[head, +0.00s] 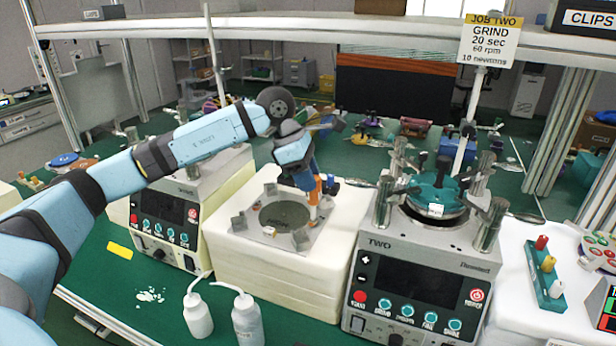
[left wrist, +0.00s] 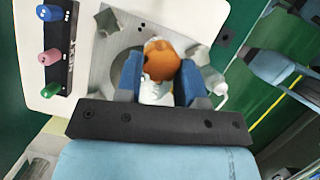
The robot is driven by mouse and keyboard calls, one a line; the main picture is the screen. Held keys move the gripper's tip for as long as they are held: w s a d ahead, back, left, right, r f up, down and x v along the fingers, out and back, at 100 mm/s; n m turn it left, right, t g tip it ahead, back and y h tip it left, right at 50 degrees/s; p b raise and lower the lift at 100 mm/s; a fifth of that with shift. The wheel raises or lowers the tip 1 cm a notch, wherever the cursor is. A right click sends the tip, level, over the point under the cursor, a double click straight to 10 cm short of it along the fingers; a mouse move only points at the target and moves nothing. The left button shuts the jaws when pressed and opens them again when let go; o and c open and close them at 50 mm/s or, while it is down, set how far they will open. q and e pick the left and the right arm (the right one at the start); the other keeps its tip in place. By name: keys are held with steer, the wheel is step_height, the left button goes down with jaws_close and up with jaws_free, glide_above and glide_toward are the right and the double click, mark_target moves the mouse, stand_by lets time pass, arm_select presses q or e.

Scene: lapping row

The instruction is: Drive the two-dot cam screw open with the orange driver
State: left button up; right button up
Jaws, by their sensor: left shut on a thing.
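My left gripper (head: 313,190) is shut on the orange driver (head: 315,199) and holds it upright, handle up, at the right side of a square metal plate (head: 254,240). In the left wrist view the driver's round orange handle (left wrist: 161,61) sits between the two blue fingers of my left gripper (left wrist: 160,80). The plate (left wrist: 103,70) carries a dark round disc (head: 284,214) and grey corner blocks (head: 238,222). The driver's tip is low over the plate; I cannot tell if it touches a screw. My right gripper is out of view.
The plate lies on a thick white block (head: 270,268). A grey machine marked TWO (head: 425,275) stands close to the right, another machine (head: 165,215) to the left. A rack with coloured knobs (left wrist: 58,60) is beside the plate. White bottles (head: 246,322) stand in front.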

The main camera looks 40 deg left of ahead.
arm_select(q)
steer(key=shift+r, duration=0.15)
steer(key=shift+r+p, duration=1.3)
steer(key=shift+r, duration=0.85)
steer(key=shift+s+f, duration=0.1)
